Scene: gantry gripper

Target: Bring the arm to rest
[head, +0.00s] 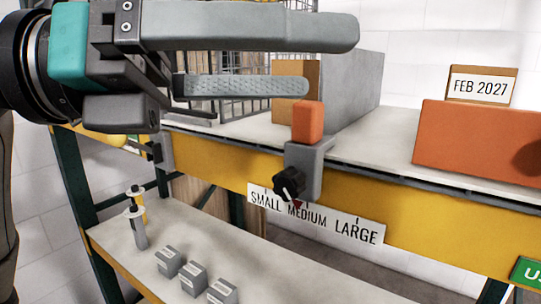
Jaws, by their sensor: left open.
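My left gripper (335,60) comes in from the upper left in the head view. Its two long grey fingers point right and stand apart with nothing between them. It is close to the camera and covers part of the upper shelf behind it. My right gripper is not in view. A black knob (288,185) on the bracket sits above a label strip (315,215) reading SMALL, MEDIUM, LARGE.
A yellow beam (420,222) fronts the upper shelf. A large orange box (480,142) and a FEB 2027 sign (480,87) stand at right. A grey box (350,90) stands behind the fingers. The lower shelf (262,272) holds several small grey blocks (193,278) and a post (136,222).

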